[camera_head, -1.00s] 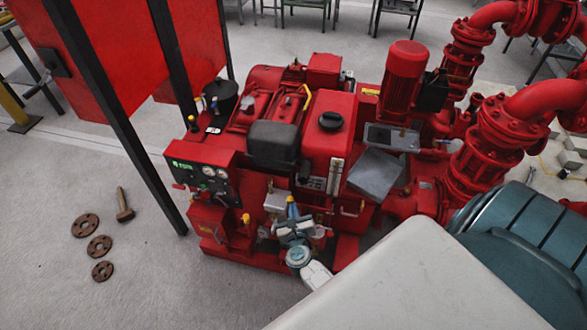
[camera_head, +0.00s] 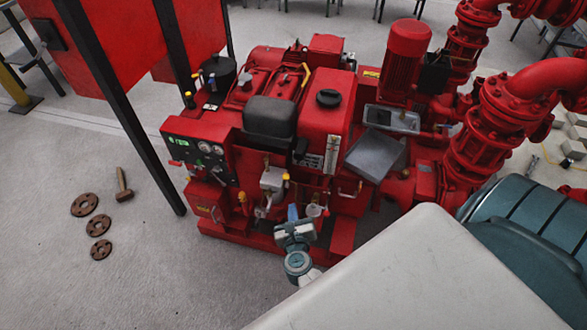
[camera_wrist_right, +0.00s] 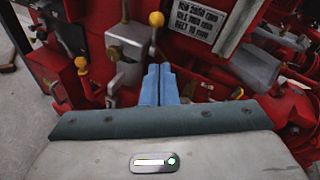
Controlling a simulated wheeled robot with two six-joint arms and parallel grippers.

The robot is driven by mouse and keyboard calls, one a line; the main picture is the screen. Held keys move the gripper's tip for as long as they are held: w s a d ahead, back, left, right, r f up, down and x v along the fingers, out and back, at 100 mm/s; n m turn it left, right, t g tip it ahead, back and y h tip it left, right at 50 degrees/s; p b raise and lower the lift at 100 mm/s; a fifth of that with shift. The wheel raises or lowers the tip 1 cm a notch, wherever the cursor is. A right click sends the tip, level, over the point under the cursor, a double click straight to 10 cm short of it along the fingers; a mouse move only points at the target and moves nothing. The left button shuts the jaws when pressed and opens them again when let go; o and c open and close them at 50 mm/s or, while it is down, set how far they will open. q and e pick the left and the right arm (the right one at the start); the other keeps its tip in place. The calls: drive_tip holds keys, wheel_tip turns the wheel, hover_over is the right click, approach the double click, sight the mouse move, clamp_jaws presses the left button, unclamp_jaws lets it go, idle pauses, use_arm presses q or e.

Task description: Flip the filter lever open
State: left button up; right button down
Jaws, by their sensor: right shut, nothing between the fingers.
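The filter appears to be the grey metal block (camera_head: 272,179) on the front of the red pumpset, also in the right wrist view (camera_wrist_right: 128,42). A lever with a yellow ball knob (camera_wrist_right: 156,19) stands upright at its right side; the small knob also shows in the head view (camera_head: 286,177). My right gripper (camera_head: 293,212) is below and slightly right of the filter, apart from it. Its blue fingers (camera_wrist_right: 160,82) are together and empty, with the knob above their tips in the wrist view. My left gripper is not in view.
Another yellow-knobbed handle (camera_wrist_right: 82,66) is left of the filter. A gauge panel (camera_head: 205,150) is on the pumpset's left, and red pipes (camera_head: 490,130) stand right. A hammer (camera_head: 123,184) and rusty rings (camera_head: 98,226) lie on open floor at left.

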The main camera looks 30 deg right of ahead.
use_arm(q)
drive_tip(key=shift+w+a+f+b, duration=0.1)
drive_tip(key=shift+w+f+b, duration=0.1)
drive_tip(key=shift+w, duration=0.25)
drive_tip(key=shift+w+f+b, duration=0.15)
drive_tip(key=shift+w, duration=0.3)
use_arm(e)
drive_tip(key=shift+r+v, duration=0.1)
drive_tip(key=shift+v, duration=1.15)
drive_tip(key=shift+r+v, duration=0.15)
drive_tip(key=shift+v, duration=1.05)
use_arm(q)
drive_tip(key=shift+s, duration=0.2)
use_arm(e)
drive_tip(key=shift+d, duration=0.1)
